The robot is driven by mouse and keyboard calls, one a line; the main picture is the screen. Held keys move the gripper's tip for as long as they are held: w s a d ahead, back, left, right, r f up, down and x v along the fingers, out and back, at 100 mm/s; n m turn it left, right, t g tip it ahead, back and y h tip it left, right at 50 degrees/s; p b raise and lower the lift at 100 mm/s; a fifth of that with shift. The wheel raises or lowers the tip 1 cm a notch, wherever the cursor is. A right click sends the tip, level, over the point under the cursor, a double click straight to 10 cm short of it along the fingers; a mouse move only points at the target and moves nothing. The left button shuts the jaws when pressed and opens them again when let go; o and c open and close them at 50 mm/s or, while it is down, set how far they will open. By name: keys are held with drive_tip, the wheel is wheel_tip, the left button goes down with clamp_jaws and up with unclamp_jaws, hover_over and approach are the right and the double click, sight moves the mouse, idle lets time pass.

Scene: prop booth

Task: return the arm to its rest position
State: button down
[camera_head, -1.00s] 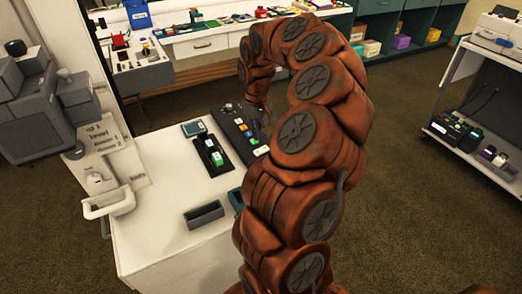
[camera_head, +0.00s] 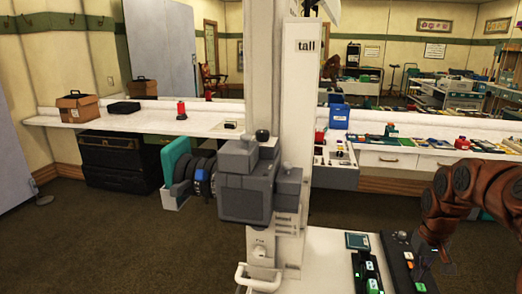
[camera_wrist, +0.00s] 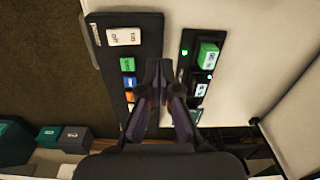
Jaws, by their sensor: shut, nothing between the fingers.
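My arm (camera_head: 465,190), reddish-brown with dark round joint caps, arches at the right edge of the head view, partly cut off. It bends down over the white worktop (camera_head: 322,262). My gripper (camera_wrist: 161,72) is shut and empty in the wrist view. Its dark fingers hang between a black panel (camera_wrist: 128,50) with a white switch and coloured buttons, and a black holder (camera_wrist: 188,85) with green-lit blocks. In the head view my gripper (camera_head: 440,262) is small and dark beside the same panel. I cannot tell its exact height above the worktop.
A white column with a grey box device (camera_head: 246,195) stands in the middle of the head view. A small screen unit (camera_head: 358,241) sits on the worktop behind the holder. Long white counters (camera_head: 140,122) line the back. Brown floor (camera_head: 120,235) is open at the left.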

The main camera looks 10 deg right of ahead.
drive_tip(key=s+a+r+n+p, duration=0.1)
drive_tip(key=s+a+r+n, duration=0.2)
drive_tip(key=a, duration=0.6)
drive_tip(key=s+a+r+p, duration=0.1)
drive_tip(key=s+a+r, duration=0.1)
drive_tip(key=a+r, duration=0.5)
drive_tip(key=s+a+f+g+p, duration=0.1)
drive_tip(key=s+a, duration=0.5)
drive_tip(key=s, duration=0.3)
drive_tip(key=s+a+f+g+p, duration=0.1)
drive_tip(key=s+a, duration=0.5)
drive_tip(key=s, duration=0.4)
drive_tip(key=shift+s+a+f+p, duration=0.2)
drive_tip(key=shift+s+a+p, duration=0.05)
drive_tip(key=shift+s+p, duration=0.05)
